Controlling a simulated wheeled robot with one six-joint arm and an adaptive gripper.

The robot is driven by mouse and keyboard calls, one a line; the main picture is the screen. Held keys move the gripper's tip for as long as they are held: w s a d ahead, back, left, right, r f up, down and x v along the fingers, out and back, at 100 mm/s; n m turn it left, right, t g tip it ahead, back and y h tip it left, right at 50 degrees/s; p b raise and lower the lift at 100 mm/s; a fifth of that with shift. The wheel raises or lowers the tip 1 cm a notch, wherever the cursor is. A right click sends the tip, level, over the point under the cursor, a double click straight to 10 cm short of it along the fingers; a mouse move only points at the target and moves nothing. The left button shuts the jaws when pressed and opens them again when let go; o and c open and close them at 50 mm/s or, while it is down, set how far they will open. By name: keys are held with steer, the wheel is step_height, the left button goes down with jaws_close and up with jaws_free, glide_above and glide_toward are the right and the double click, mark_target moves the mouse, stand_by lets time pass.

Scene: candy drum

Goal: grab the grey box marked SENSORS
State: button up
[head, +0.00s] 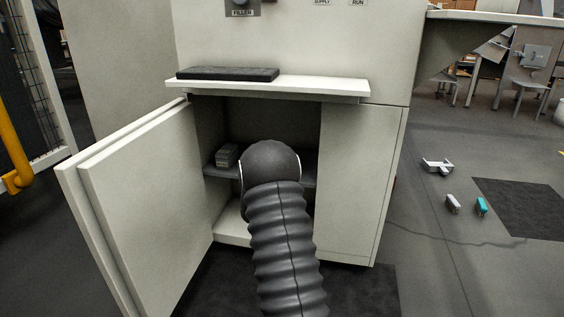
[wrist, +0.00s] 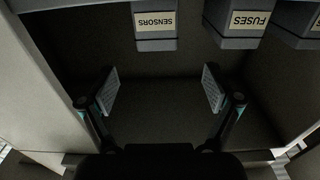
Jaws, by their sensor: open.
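The grey box marked SENSORS (wrist: 155,42) shows at the top of the wrist view, with a cream label on its face. Its upper part is cut off by the picture edge. My gripper (wrist: 161,90) is open and empty, its two fingers spread apart. The box lies beyond the fingertips, roughly in line with the gap between them, and is not touched. In the head view my arm hides the gripper. A small grey box (head: 227,154) shows there on the cabinet shelf, left of my arm; I cannot read its label.
A grey box marked FUSES (wrist: 240,42) is right of the SENSORS box, with another box (wrist: 302,40) at the corner. In the head view the shelf (head: 309,180) is inside the cabinet, its left door (head: 150,200) swung open. A white ledge (head: 330,87) juts out above the opening.

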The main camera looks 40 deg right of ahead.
steer(key=x, duration=0.8)
steer(key=shift+w+d, duration=0.1)
steer(key=shift+d, duration=0.05)
steer(key=shift+f+p+x, duration=0.2)
steer(key=shift+p+x, duration=0.1)
steer(key=shift+x, duration=2.25)
steer(key=shift+d, duration=0.1)
steer(key=c, duration=1.3)
